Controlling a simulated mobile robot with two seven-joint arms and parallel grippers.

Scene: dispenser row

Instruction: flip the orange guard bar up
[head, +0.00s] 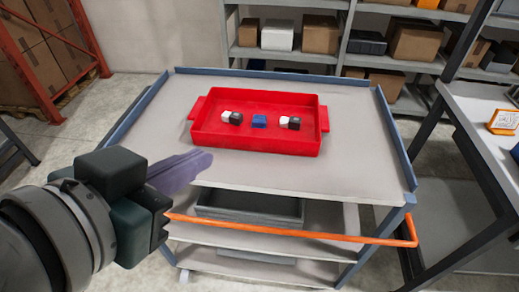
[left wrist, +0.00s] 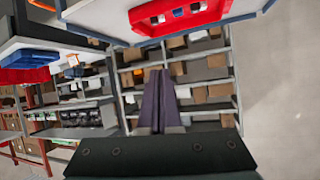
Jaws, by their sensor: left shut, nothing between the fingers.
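The orange guard bar (head: 290,233) runs across the front of the grey cart, below the level of its top, in the head view. Its right end bends back to the cart's right front post. Its left end passes close to my left gripper (head: 205,158), whose body is in front of that end. The gripper's purple fingers point right and look to be over the cart's left front edge, above the bar. Whether anything touches the bar cannot be told. In the left wrist view the fingers (left wrist: 158,75) are together and empty. My right gripper is not in view.
A red tray (head: 255,140) with several small blocks sits on the cart top (head: 300,175). A dark bin (head: 250,207) sits on a lower shelf behind the bar. A workbench (head: 475,120) stands at the right, and shelves with boxes stand behind.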

